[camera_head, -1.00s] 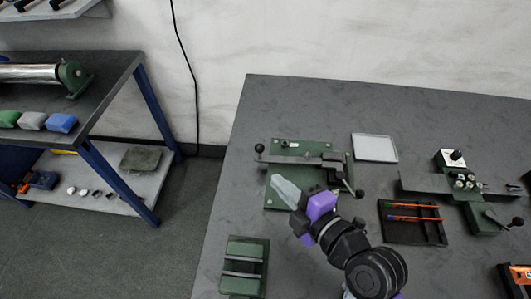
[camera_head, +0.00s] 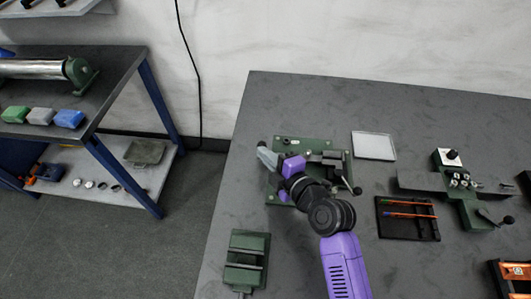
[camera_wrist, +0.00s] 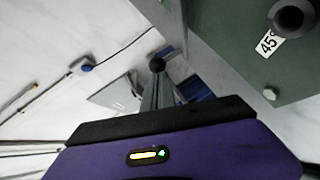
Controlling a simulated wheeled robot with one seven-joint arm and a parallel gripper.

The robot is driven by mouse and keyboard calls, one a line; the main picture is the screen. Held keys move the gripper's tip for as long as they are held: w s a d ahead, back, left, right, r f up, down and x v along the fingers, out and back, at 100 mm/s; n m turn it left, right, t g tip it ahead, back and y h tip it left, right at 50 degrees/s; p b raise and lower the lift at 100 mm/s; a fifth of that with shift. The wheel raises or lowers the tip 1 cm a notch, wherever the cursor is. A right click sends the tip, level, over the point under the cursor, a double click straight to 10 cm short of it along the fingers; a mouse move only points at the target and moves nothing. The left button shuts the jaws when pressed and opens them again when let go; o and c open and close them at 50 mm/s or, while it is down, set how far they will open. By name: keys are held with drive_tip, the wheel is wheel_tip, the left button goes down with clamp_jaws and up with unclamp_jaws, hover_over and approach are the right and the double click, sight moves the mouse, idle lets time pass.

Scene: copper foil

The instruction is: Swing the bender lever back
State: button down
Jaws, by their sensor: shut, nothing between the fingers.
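The bender is a green plate (camera_head: 318,143) near the far left of the table. Its lever's black ball knob (camera_head: 262,144) peeks out at the left, just beyond my fingertips; my gripper and wrist hide most of the lever. My gripper (camera_head: 266,157) is shut and empty beside the knob, over the plate's left edge. In the wrist view the knob (camera_wrist: 156,64) appears at the tips of my shut gripper (camera_wrist: 157,82); I cannot tell whether they touch. The plate (camera_wrist: 235,50) fills the upper right there, with a 45° label. A second black-knobbed handle (camera_head: 357,190) sits at the plate's right.
A light tray (camera_head: 374,146) lies right of the bender. A black tray (camera_head: 385,227) with coloured pencils and another green tool (camera_head: 470,203) stand further right. A green vise-like block (camera_head: 247,260) is at the near left. The table's left edge is close to the bender.

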drive_tip(key=shift+w+f+b, duration=0.1)
drive_tip(key=shift+b, duration=0.2)
drive_tip(key=shift+w+f+b, duration=0.15)
drive_tip(key=shift+w+b, duration=0.3)
drive_tip(key=shift+b, duration=0.45)
drive_tip(key=shift+w+b, duration=0.25)
drive_tip(key=shift+b, duration=0.3)
drive_tip(key=shift+d+r, duration=0.1)
drive_tip(key=shift+r, duration=0.15)
drive_tip(key=shift+w, duration=0.1)
drive_tip(key=shift+r, duration=0.1)
